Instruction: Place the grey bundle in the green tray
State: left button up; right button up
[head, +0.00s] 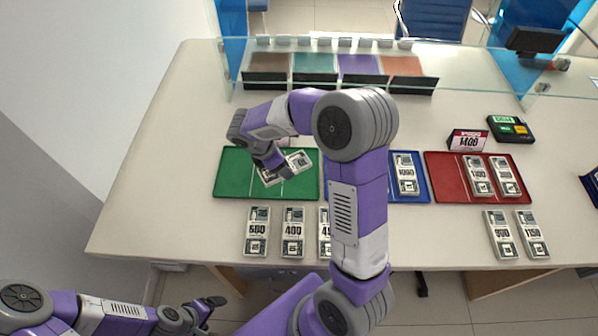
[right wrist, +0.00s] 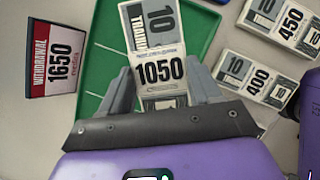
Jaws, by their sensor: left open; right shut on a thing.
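The green tray (head: 232,172) lies at the left of the counter and also shows in the right wrist view (right wrist: 108,45). It has thin white divider lines. My right gripper (head: 276,165) is over it, shut on a grey bundle (head: 299,161) marked 1050. In the right wrist view the held bundle (right wrist: 159,70) sits between both fingers, and the right gripper (right wrist: 160,92) hides its lower end. I cannot tell whether the bundle touches the tray floor. My left gripper (head: 209,311) is open and empty, low at the left, in front of the counter.
A blue tray (head: 426,196) holds a bundle; a red tray (head: 440,190) holds two. Loose bundles 500 (head: 257,232) and 400 (head: 293,232) lie before the green tray, others at right. A 1650 withdrawal sign (right wrist: 54,60) stands beside the green tray. A glass screen (head: 460,70) stands behind.

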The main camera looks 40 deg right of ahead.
aim_at(298, 176)
jog(key=d+n+t, duration=0.1)
jog(key=n, duration=0.1)
jog(key=d+r+n+t, duration=0.1)
jog(key=n, duration=0.2)
jog(key=d+r+n, duration=0.1)
jog(key=d+n, duration=0.1)
jog(key=shift+s+d+t+y, duration=0.1)
jog(key=shift+s+t+y, duration=0.05)
jog(key=shift+t+y, duration=0.2)
jog(key=n, duration=0.2)
jog(key=d+r+n+t+y, duration=0.1)
jog(key=n, duration=0.1)
jog(key=shift+d+n, duration=0.2)
jog(key=shift+n, duration=0.1)
jog(key=shift+f+t, duration=0.15)
jog(key=shift+t, duration=0.1)
notch_tip(298, 176, down, 10)
jog(key=b, duration=0.5)
jog(key=shift+b, duration=0.4)
jog(key=o, duration=1.2)
